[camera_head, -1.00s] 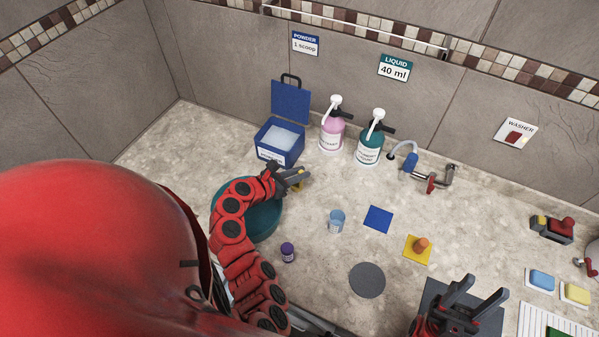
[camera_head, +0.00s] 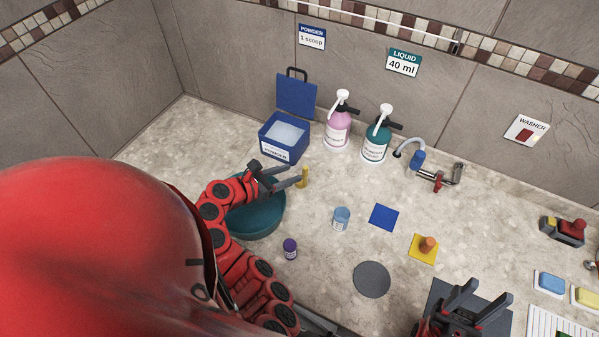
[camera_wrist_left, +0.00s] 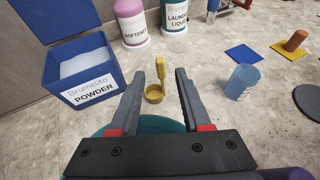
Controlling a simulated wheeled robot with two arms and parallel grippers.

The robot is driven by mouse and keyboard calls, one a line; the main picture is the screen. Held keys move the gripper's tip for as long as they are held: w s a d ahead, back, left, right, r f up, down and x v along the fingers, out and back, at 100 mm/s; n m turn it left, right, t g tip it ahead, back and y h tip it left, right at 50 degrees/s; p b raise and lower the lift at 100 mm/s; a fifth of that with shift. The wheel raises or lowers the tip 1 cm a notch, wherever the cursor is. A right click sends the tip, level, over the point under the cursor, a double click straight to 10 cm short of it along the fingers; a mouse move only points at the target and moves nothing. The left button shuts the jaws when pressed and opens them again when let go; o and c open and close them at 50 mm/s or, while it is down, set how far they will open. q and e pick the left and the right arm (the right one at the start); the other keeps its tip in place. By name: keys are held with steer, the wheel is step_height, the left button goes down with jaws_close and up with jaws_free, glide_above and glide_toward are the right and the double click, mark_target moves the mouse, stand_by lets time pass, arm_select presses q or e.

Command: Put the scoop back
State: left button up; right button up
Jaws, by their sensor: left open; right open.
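The yellow scoop (camera_head: 304,177) rests on the counter just right of the teal basin, with its handle pointing up. In the left wrist view the scoop (camera_wrist_left: 155,93) shows between and beyond my open fingers, its cup on the counter. My left gripper (camera_head: 291,177) is open and empty over the basin's edge, its fingertips close to the scoop; I cannot tell whether they touch it. The blue powder box (camera_head: 283,151) stands open behind, with white powder inside; it also shows in the left wrist view (camera_wrist_left: 110,90). My right gripper (camera_head: 484,297) is open and empty at the lower right.
The teal basin (camera_head: 258,222) sits under my left gripper. A pink bottle (camera_head: 337,130) and a teal bottle (camera_head: 375,145) stand right of the powder box. A clear blue cup (camera_head: 341,219) and purple-capped vial (camera_head: 290,248) stand to the right and front. Counter around the scoop is clear.

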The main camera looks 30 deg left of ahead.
arm_select(q)
steer(key=p+v, duration=0.1)
steer(key=v, duration=0.4)
steer(key=shift+s+r, duration=0.1)
steer(key=shift+s, duration=0.15)
stand_by(0.3)
